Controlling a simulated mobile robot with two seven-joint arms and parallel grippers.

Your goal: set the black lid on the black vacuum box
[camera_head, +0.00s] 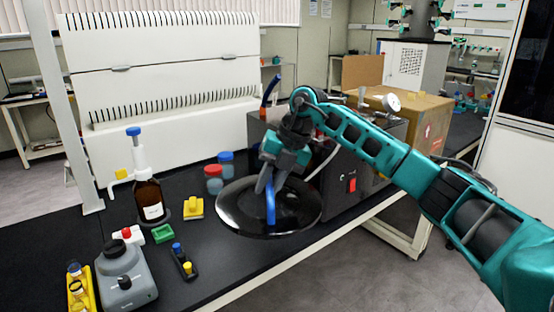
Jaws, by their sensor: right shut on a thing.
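The round, glossy black lid (240,212) shows over the front part of the black bench, left of a dark machine. A blue upright piece (270,208) stands at its middle. My right gripper (270,188) reaches in from the right and is shut on this blue piece, with its fingers pointing down. I cannot tell whether the lid touches the bench or hangs just above it. The dark box-shaped machine (338,192) with a red switch stands right behind the lid; I cannot tell for sure that it is the vacuum box. My left gripper is not in view.
A brown bottle (150,200) with a dispenser, red-capped and blue-capped jars (226,162), a yellow block (194,207) and a grey device (127,275) stand left of the lid. A cardboard box (420,118) stands behind my arm. The bench's front edge (290,256) is close to the lid.

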